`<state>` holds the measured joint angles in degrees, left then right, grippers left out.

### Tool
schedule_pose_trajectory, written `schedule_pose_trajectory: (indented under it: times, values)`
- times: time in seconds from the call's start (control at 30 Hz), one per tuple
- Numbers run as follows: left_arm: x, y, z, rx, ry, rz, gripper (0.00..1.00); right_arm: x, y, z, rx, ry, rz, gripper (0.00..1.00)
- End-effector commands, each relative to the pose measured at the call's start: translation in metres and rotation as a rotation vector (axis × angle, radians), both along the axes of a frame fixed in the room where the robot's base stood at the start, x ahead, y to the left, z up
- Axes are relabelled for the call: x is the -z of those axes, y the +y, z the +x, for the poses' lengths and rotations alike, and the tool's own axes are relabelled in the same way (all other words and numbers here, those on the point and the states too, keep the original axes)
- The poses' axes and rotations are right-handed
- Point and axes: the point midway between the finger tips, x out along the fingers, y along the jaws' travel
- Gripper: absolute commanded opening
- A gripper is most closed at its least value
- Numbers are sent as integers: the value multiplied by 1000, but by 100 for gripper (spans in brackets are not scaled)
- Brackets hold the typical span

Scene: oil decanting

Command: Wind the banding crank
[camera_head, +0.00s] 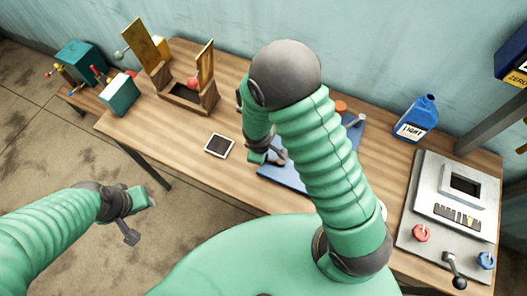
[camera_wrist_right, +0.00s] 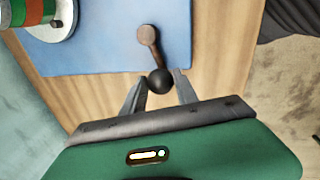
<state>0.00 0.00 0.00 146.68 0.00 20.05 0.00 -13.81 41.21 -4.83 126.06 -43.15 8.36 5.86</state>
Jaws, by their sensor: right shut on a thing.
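The banding crank (camera_wrist_right: 147,37) is a short brown arm with a black ball knob (camera_wrist_right: 160,80), on a blue board (camera_wrist_right: 90,40). My right gripper (camera_wrist_right: 158,88) is shut on the knob, with one finger on each side of it. In the head view my right gripper (camera_head: 266,154) is low over the near left part of the blue board (camera_head: 290,181), and my own arm hides much of the board. My left gripper (camera_head: 142,214) is open and empty, off the table's front edge over the floor.
A green and orange banded cylinder (camera_wrist_right: 35,12) stands on the board. A wooden frame (camera_head: 187,94) stands at the back left. A blue bottle (camera_head: 416,117) and a grey control panel (camera_head: 457,192) are on the right.

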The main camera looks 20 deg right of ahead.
Motion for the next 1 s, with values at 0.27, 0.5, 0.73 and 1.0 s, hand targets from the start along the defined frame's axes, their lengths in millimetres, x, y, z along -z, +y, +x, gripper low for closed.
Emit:
schedule_pose_trajectory:
  times: [0.27, 0.5, 0.73, 1.0]
  values:
    - [2, 0, 0, 0, 0, 0, 36, 1, 4, -1, -39, -2, 5, 0]
    - [2, 0, 0, 0, 0, 0, 36, 1, 4, -2, -38, -1, 4, 0]
    - [2, 0, 0, 0, 0, 0, 36, 1, 3, -2, -36, 0, 3, 56]
    - [2, 0, 0, 0, 0, 0, 36, 0, 2, -3, -35, 0, 2, 57]
